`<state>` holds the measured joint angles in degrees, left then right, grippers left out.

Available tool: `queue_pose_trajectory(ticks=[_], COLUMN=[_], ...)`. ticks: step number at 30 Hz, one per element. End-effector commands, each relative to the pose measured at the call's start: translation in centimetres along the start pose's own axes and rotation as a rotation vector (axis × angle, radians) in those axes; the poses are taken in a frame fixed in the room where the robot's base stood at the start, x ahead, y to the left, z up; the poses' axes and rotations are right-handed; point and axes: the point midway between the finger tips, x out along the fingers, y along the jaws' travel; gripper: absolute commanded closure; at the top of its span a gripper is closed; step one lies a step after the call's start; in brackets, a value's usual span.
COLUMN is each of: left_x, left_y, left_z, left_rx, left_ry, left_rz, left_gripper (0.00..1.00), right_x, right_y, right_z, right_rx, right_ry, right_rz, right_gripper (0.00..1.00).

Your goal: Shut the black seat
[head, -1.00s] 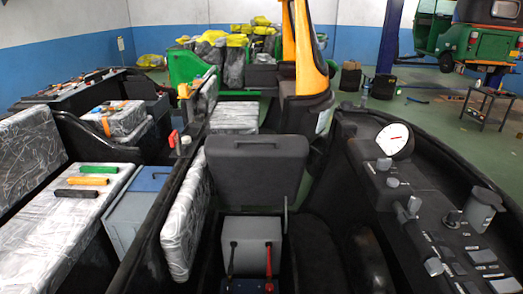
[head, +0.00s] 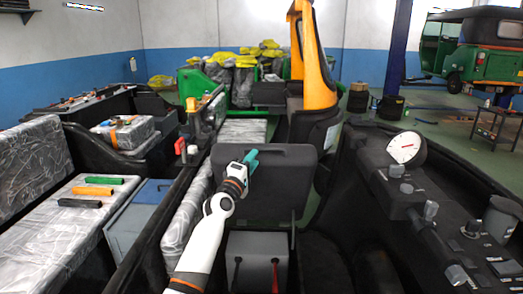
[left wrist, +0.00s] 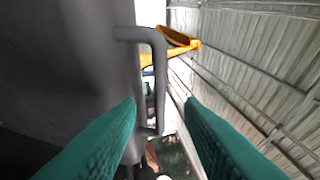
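The black seat (head: 285,185) stands raised, tilted up on its edge, in the middle of the head view. Its dark panel (left wrist: 65,60) fills the left of the left wrist view. A grey bar handle (left wrist: 158,70) sticks out from it there. My left gripper (head: 250,158) is in front of the seat's upper part, near its top edge. In the left wrist view its teal fingers (left wrist: 160,103) are apart, with the lower part of the handle showing in the gap. Whether they touch it I cannot tell. My right gripper is not in view.
A grey box (head: 258,255) with red and black levers sits below the seat. The control panel with a white dial (head: 405,147) is at right. A wrapped bench (head: 60,225) with coloured tubes and a blue-lidded box (head: 145,215) are at left.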

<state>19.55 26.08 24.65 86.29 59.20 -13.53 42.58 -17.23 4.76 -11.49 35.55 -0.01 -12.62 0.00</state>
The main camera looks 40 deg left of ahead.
Motion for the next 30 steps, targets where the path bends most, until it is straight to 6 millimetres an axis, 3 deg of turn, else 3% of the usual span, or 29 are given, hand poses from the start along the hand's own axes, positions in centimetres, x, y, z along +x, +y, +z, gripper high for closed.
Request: queue_pose_trajectory(ticks=[3,9,15,23,30], left_x=[2.6,5.6,6.9,7.0,7.0], left_y=[0.1,0.2,0.1,0.1,0.1], left_z=[0.0,0.0,0.0,0.0,0.0], left_rx=[0.001,0.002,0.002,0.003,0.003], left_ry=[0.000,0.001,0.000,0.000,0.000], left_rz=[0.000,0.001,0.002,0.003,0.003], left_gripper=[0.66,0.66,0.66,0.66,1.00], right_x=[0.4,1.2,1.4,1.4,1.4], right_y=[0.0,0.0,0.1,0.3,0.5], right_z=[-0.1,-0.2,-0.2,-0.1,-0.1], right_rx=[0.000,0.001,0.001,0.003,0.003], right_ry=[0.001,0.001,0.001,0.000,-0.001], right_rz=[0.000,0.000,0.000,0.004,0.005], right_gripper=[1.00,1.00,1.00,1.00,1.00])
